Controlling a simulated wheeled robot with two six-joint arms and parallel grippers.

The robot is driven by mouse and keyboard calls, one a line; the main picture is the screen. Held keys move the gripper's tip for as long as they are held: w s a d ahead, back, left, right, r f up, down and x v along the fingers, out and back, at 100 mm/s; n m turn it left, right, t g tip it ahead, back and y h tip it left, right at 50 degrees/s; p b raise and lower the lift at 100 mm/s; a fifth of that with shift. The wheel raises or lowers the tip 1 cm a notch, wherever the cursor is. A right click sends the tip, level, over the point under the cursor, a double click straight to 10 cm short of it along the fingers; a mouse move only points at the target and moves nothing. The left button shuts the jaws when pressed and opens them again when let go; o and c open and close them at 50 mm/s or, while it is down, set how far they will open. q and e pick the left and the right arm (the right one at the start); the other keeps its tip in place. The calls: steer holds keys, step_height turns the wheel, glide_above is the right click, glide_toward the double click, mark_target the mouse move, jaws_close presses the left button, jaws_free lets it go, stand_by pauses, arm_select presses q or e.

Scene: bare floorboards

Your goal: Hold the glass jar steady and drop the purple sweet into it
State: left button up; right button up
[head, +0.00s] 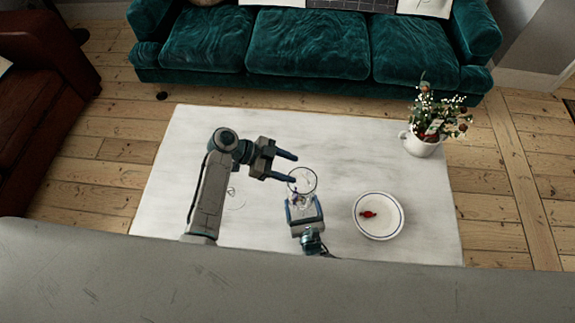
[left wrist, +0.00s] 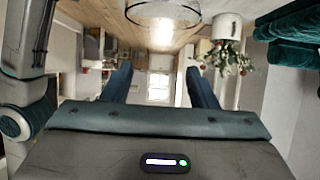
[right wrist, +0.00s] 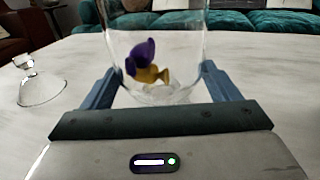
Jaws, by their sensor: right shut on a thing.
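The glass jar (head: 303,174) stands on the table, and its clear wall shows in the right wrist view (right wrist: 185,40). My right gripper (right wrist: 157,82) is shut around the jar's lower part, one finger on each side. The purple sweet (right wrist: 141,54) is inside the jar, above a yellow sweet (right wrist: 150,75) near the bottom. My left gripper (head: 296,168) is open and empty, its fingertips by the jar's rim. In the left wrist view the two fingers (left wrist: 160,85) stand apart with nothing between them, and the jar's rim (left wrist: 162,14) shows beyond.
A clear glass lid (right wrist: 42,85) lies on the marble table (head: 300,125), left of the jar. A white plate (head: 379,230) with a red sweet (head: 368,214) is to the right. A white pot with a plant (head: 422,145) stands at the back right corner. The table's back is clear.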

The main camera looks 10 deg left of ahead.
arm_select(q)
steer(key=v, duration=1.2)
stand_by(1.0)
arm_select(e)
steer(key=o, duration=1.3)
steer(key=shift+s, duration=0.1)
